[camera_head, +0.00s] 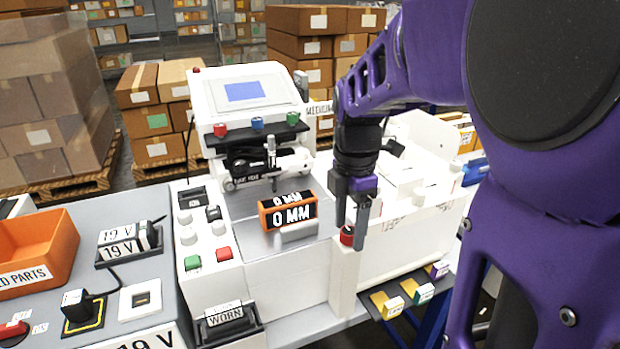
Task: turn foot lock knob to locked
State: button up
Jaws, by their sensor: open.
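An orange block marked "0 MM" (288,212) lies on the plotter's plate, left of my gripper. Green (192,262) and red (224,254) buttons are at the front left. Coloured tabs (394,305) jut out low at the right. An orange bin (40,250) stands far left.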

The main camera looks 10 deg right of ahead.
jog(key=shift+f, duration=0.1)
grip_shut()
dwell(0.3)
jog(key=shift+m, duration=0.3)
jog(key=m+p, duration=0.1)
jog(key=m, duration=0.2)
jog(key=m+p, duration=0.2)
jog(key=m, duration=0.3)
jog(key=shift+m, duration=0.4)
jog(key=m+p, duration=0.2)
jog(key=m, duration=0.2)
jog(key=shift+m+p, duration=0.7)
jog(key=shift+m, duration=1.5)
